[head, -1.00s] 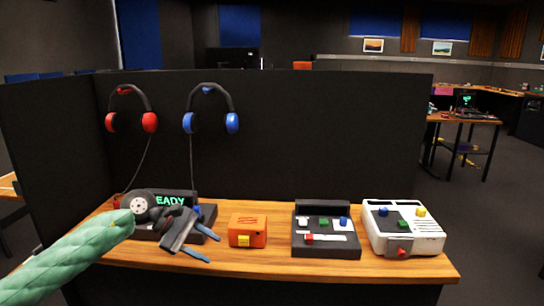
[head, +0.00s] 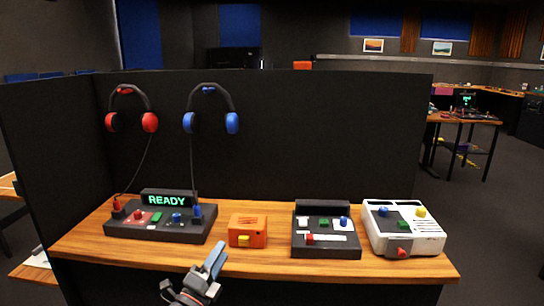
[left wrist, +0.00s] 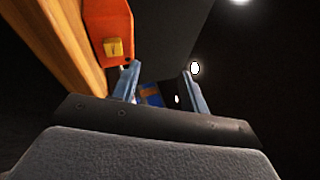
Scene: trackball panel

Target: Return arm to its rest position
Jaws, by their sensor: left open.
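My left gripper (head: 192,278) is in front of the table's front edge, low in the head view, with its fingers apart and nothing between them. In the left wrist view the two blue-grey fingers (left wrist: 161,83) are spread. The dark panel (head: 160,228) with a green READY display (head: 169,200) sits at the left of the table, clear of the gripper. A blue trackball or knob (head: 177,217) shows on its top. My right gripper is not in view.
On the wooden table (head: 270,262) stand an orange box (head: 248,231) with a yellow button, a dark console (head: 326,232) and a white console (head: 403,229). Red headphones (head: 132,110) and blue headphones (head: 211,110) hang on the dark partition (head: 300,130). The orange box also shows in the left wrist view (left wrist: 105,22).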

